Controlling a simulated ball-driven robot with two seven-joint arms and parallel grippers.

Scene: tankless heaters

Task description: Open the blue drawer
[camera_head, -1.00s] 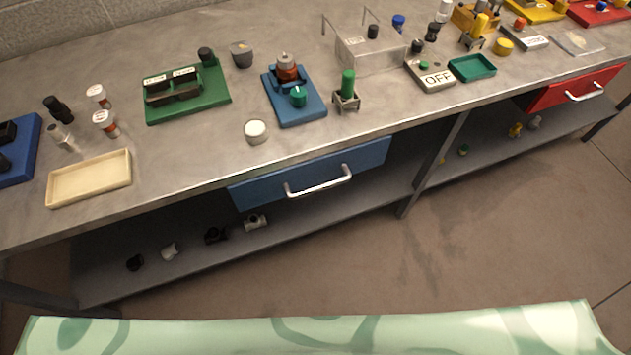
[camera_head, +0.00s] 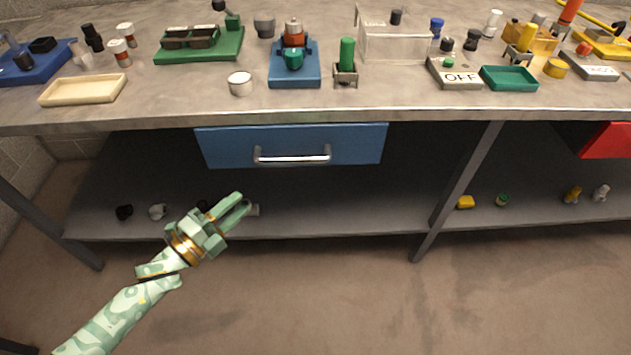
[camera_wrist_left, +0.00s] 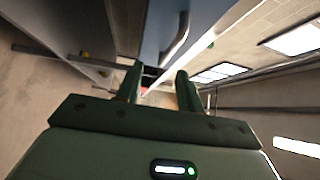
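The blue drawer (camera_head: 222,147) hangs under the workbench top, and its front looks flush and closed. Its silver bar handle (camera_head: 291,157) runs level across the front. The drawer front (camera_wrist_left: 158,22) and its handle (camera_wrist_left: 181,38) also show in the left wrist view, beyond the fingers. My left gripper (camera_head: 241,203) is below and a little left of the handle, apart from it, with its fingers pointing up and right. In the left wrist view its two fingers (camera_wrist_left: 160,83) stand apart with nothing between them. My right gripper is in neither view.
The bench top (camera_head: 200,103) carries several devices and trays. A lower shelf (camera_head: 330,222) with small pipe fittings lies behind my left gripper. A table leg (camera_head: 460,188) stands right of the drawer, and a red drawer (camera_head: 608,140) is farther right. The floor in front is clear.

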